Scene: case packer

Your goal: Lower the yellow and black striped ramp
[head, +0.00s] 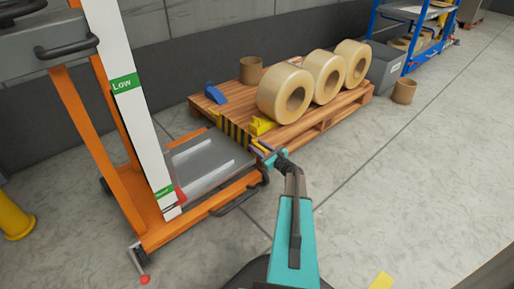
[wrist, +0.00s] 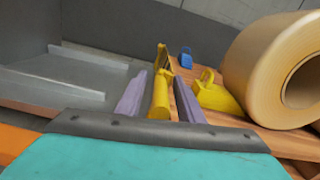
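The yellow and black striped ramp (head: 236,134) stands raised at the pallet-side edge of the orange lift's grey platform (head: 197,164). In the wrist view the ramp (wrist: 161,93) is seen almost edge-on, as a narrow yellow bar with dark stripes further back. My gripper (head: 264,150) is at the ramp's near end. In the wrist view its two lavender fingers (wrist: 159,76) are apart, one on each side of the yellow edge. Gaps show between the fingers and the ramp, so it does not look clamped.
A wooden pallet (head: 330,119) beside the lift carries large tape rolls (head: 285,95), a yellow wedge (head: 262,126) and a blue wedge (head: 215,93). In the wrist view a tape roll (wrist: 262,65) is close on the right. Open floor lies right of my arm.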

